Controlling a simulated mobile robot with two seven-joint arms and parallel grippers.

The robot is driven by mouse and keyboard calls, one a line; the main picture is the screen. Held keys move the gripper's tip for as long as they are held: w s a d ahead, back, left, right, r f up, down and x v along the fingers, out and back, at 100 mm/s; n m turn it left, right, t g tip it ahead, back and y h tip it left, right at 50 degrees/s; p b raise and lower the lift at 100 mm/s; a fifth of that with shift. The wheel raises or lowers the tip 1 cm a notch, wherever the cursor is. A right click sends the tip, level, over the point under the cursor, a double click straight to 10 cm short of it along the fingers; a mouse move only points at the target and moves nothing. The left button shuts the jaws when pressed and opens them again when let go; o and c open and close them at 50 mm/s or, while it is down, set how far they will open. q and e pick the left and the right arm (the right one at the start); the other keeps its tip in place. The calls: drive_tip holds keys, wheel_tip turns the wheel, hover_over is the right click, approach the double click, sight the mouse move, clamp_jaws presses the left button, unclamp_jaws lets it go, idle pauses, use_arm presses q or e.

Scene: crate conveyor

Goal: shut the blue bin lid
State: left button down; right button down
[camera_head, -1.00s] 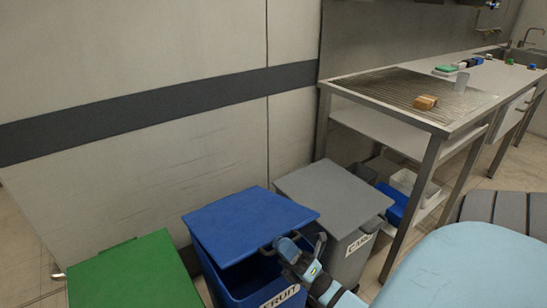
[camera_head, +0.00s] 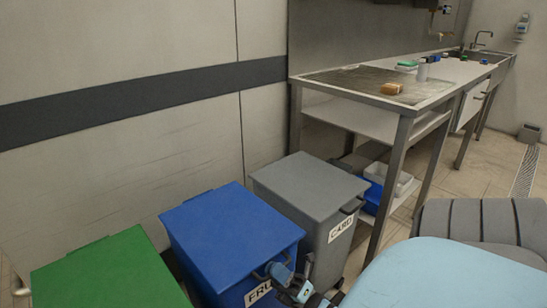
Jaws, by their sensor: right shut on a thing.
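The blue bin (camera_head: 232,292) stands between a green bin and a grey bin, with part of a label reading "FRU" on its front. Its blue lid (camera_head: 225,232) lies down over the top, and no open gap shows along the edge I can see. My right gripper (camera_head: 268,274) is at the lid's front edge, shut on the lid's handle, which is mostly hidden by the fingers. The gripper and wrist also cover part of the label. My left gripper is not in view.
The green bin (camera_head: 108,272) is at the left and the grey bin (camera_head: 308,190), labelled "CARD", is at the right, both lidded. A steel table (camera_head: 340,80) stands behind to the right. The wall (camera_head: 120,160) is close behind the bins.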

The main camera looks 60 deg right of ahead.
drive_tip(key=shift+s+f, duration=0.1)
drive_tip(key=shift+f, duration=0.35)
drive_tip(key=c, duration=1.2)
unclamp_jaws()
drive_tip(key=shift+f+h, duration=0.1)
drive_tip(key=shift+h, duration=0.2)
drive_tip(key=p+v, duration=0.1)
drive_tip(key=v, duration=1.2)
drive_tip(key=shift+s+d+f, duration=0.1)
drive_tip(key=shift+s+f, duration=0.1)
drive_tip(key=shift+f, duration=0.05)
